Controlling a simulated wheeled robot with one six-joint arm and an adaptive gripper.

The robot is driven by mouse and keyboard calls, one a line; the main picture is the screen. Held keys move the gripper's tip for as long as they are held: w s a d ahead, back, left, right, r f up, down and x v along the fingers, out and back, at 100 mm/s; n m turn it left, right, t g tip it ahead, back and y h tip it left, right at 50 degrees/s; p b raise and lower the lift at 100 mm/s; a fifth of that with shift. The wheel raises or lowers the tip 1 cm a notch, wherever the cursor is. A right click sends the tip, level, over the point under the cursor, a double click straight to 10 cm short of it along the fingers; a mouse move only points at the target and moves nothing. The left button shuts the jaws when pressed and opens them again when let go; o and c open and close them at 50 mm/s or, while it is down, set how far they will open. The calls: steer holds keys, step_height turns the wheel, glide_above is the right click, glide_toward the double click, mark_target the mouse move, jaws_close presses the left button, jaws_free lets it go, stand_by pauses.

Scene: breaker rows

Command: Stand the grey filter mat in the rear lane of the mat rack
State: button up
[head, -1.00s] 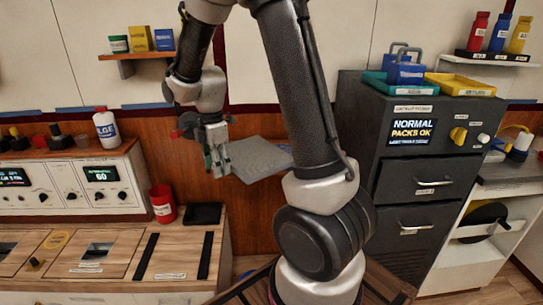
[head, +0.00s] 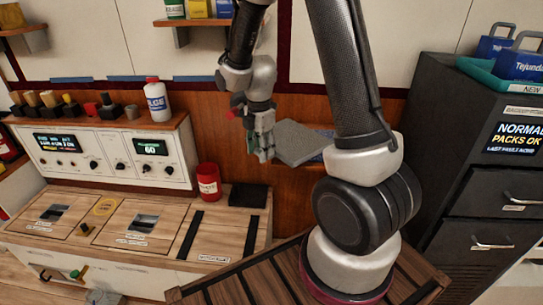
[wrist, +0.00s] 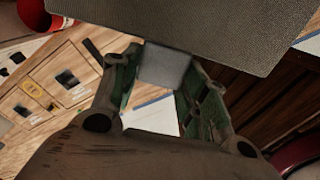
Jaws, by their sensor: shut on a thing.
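The grey filter mat (head: 303,143) is a flat grey slab held in the air, tilted, in front of the wood-panelled wall. My gripper (head: 266,147) is shut on its left end in the head view. In the wrist view the mat (wrist: 205,30) spans the top, and a grey block (wrist: 165,66) shows between my fingers. My arm hides part of the mat's right side in the head view. I cannot make out for certain which thing is the mat rack. Two black strips (head: 190,235) lie on the wooden bench top, left of and below my gripper.
A red canister (head: 208,182) and a black pad (head: 248,195) stand at the bench's back right. A control panel (head: 105,155) with a white bottle (head: 157,100) on it is behind the bench. A dark cabinet (head: 470,150) stands at right. Slatted wood (head: 240,290) lies low in front.

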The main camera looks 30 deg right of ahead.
steer(key=shift+f, duration=2.2)
steer(key=o, duration=1.2)
